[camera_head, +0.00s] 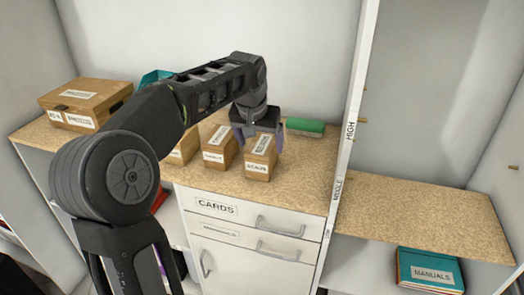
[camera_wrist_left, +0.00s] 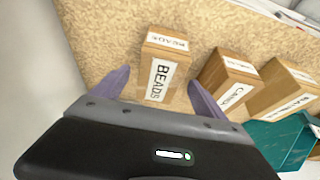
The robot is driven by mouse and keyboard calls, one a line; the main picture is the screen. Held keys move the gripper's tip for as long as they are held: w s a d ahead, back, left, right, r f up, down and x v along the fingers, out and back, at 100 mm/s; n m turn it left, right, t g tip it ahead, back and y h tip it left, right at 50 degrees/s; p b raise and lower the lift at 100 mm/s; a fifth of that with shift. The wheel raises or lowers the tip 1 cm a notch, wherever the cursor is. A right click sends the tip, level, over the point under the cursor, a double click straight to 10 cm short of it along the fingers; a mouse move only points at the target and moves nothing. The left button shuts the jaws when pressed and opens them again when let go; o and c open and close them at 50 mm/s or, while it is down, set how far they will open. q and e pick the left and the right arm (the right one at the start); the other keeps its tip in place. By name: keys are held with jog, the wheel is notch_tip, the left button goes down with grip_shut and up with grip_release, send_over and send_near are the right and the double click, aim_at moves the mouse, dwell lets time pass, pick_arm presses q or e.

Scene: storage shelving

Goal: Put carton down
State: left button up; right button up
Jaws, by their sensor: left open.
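A small brown carton labelled BEADS (camera_head: 259,172) stands upright on the speckled tan countertop (camera_head: 310,182), near its front edge above the drawers. In the left wrist view the same carton (camera_wrist_left: 154,60) sits between the purple fingers of my left gripper (camera_wrist_left: 162,92), with a visible gap on each side. In the head view my left gripper (camera_head: 259,138) is open, just above and behind the carton. My right gripper is not in view.
A CANDY carton (camera_head: 219,146) and another carton (camera_head: 184,149) stand left of it. A larger box (camera_head: 86,98) is at far left. A green object (camera_head: 305,127) lies behind right. A white upright post (camera_head: 348,130) bounds the counter; the lower right shelf (camera_head: 420,215) is bare.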

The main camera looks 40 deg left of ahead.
pick_arm(q)
jog(key=v, duration=0.6)
jog(key=shift+f, duration=0.15)
dwell(0.3)
